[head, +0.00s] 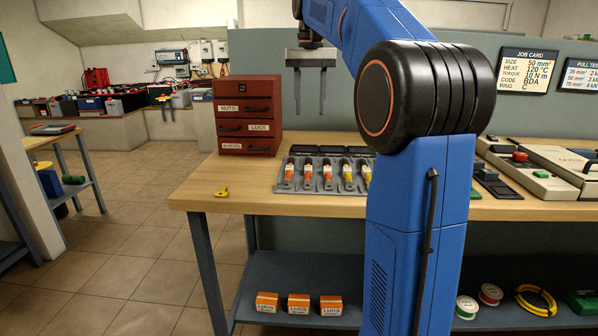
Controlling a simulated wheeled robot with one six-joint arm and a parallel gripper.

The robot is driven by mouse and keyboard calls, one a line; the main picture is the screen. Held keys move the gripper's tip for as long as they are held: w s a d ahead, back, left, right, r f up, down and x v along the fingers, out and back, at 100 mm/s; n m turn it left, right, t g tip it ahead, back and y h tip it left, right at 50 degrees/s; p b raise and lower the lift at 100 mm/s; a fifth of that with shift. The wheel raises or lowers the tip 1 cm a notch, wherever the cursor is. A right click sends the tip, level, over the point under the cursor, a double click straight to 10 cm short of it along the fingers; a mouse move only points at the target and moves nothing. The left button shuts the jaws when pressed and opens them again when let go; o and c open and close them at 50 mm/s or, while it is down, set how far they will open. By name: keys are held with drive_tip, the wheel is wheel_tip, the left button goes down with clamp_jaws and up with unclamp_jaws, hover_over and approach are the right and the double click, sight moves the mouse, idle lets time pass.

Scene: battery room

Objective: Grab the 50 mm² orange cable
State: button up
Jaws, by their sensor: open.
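A grey tray (318,186) on the wooden workbench holds several short cables in a row. The cables on its left side are orange, such as one (287,173), a second (307,175) and a third (327,176). Farther right are yellow ones (347,177), partly cut off by my arm. Any size markings are too small to read, so I cannot tell which orange cable is 50 mm². My gripper (310,112) hangs above and behind the tray in the picture, its two fingers pointing down, open and empty.
A red drawer cabinet (247,118) stands left of the tray. A small yellow item (221,193) lies near the bench's left front. A job card (527,71) hangs on the wall. Equipment (540,182) sits at right. Orange boxes (299,304) rest on the lower shelf.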

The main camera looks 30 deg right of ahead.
hover_over(308, 166)
drive_tip(key=f, duration=1.2)
drive_tip(key=shift+w+d, duration=0.25)
drive_tip(key=shift+s+a+f, duration=0.1)
drive_tip(key=shift+f, duration=1.25)
drive_tip(key=shift+s+a+f, duration=0.1)
drive_tip(key=shift+f, duration=1.25)
clamp_jaws()
